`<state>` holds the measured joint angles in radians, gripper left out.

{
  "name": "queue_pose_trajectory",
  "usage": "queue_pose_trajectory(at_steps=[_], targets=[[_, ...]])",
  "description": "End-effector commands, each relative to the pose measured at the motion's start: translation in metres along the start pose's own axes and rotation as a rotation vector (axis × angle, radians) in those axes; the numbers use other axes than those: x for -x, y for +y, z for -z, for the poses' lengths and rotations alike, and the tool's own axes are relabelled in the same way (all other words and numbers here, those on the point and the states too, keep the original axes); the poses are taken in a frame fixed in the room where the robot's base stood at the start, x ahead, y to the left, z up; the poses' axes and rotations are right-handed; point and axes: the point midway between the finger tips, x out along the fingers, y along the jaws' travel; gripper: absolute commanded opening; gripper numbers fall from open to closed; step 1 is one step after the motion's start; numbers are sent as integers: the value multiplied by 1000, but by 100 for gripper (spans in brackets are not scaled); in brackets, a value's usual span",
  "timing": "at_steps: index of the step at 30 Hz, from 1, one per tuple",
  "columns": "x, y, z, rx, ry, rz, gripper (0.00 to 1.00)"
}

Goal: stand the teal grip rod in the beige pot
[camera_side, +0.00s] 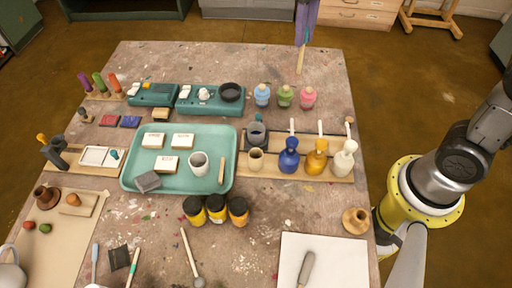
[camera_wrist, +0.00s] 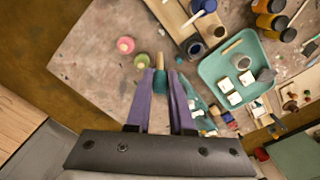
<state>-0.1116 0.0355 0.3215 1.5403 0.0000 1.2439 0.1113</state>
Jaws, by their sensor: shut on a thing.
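My gripper (camera_side: 306,20) is at the top of the side view, high above the table's back edge, with purple fingers. It also shows in the wrist view (camera_wrist: 160,88), where the fingers are shut on the teal grip rod (camera_wrist: 160,78). The rod's pale wooden shaft (camera_side: 300,60) points down below the fingers, close to upright. The beige pot (camera_side: 255,159) stands on a wooden board right of the teal tray, well in front of my gripper. Its mouth is up, and I see nothing standing in it.
A dark grey jar (camera_side: 257,134) stands just behind the pot. Blue (camera_side: 289,157), amber (camera_side: 316,158) and cream (camera_side: 344,160) bottles stand to its right. The teal tray (camera_side: 228,140) lies left. Small blue, green and pink jars (camera_side: 308,98) stand between gripper and board.

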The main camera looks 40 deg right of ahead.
Motion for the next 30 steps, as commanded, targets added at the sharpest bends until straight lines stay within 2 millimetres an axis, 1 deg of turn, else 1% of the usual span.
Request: queue_pose_trajectory(at_steps=[1,5,6,8,9,12,15,18,19,21,25,30], targets=[[2,-12,-10,7,1,0,0],[3,-41,-44,10,1,0,0],[3,-50,-57,11,2,1,0],[3,-63,-77,12,2,1,0],[2,-70,-90,11,2,1,0],[0,-82,-119,9,1,0,0],[-3,-90,-141,7,1,0,0],[-6,-94,-158,4,1,0,0],[-9,-94,-161,3,-1,-1,0],[-24,-93,-159,-1,-5,-3,0],[-44,-93,-158,-1,-5,-3,0],[-58,-96,-152,-1,-3,-2,0]])
